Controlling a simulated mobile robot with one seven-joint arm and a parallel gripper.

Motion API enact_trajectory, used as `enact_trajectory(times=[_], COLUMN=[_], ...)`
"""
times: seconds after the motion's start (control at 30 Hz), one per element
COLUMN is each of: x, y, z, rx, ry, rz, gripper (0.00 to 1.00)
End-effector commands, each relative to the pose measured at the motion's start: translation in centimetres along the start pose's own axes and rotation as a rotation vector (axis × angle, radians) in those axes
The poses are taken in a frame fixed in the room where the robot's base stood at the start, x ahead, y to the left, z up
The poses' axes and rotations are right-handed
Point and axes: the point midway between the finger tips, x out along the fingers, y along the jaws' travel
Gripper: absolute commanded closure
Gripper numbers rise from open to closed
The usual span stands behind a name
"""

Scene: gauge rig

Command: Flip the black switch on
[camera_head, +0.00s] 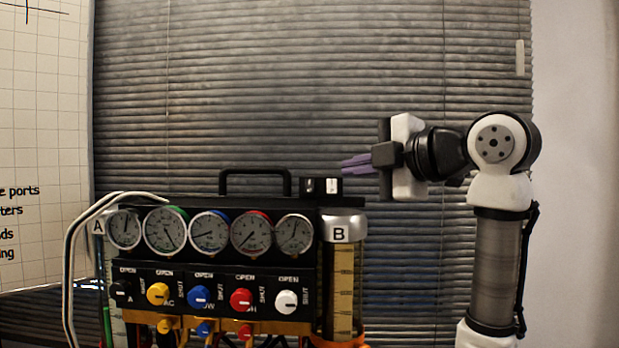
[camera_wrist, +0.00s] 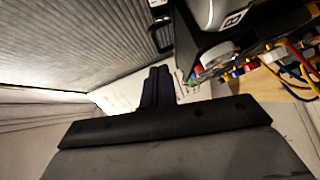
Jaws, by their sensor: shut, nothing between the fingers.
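The black switch (camera_head: 309,186) is a small dark rocker on the left of a little black box on top of the gauge rig. A white rocker (camera_head: 332,185) sits to its right on the same box. My gripper (camera_head: 346,164) has purple fingers pointing left, shut and empty. In the head view it is just above and to the right of the switch box, apart from it in the picture; the depth between them is hard to tell. In the wrist view my shut fingers (camera_wrist: 158,86) show as dark shapes. I cannot make out the black switch there.
The rig has a row of several gauges (camera_head: 208,232), coloured knobs below, and a black carry handle (camera_head: 255,181) on top. Cylinder B (camera_head: 343,265) stands at its right end. White hoses (camera_head: 75,240) loop at the left. Blinds (camera_head: 330,80) hang behind.

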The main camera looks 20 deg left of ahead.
Motion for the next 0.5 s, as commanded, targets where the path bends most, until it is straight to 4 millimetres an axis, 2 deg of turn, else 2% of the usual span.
enact_trajectory(times=[0.33,0.5], x=[0.1,1.8], y=[0.0,0.2], z=[0.0,0.0], rx=[0.001,0.003], ry=[0.000,0.002], rz=[0.000,-0.001], gripper=[1.00,1.00])
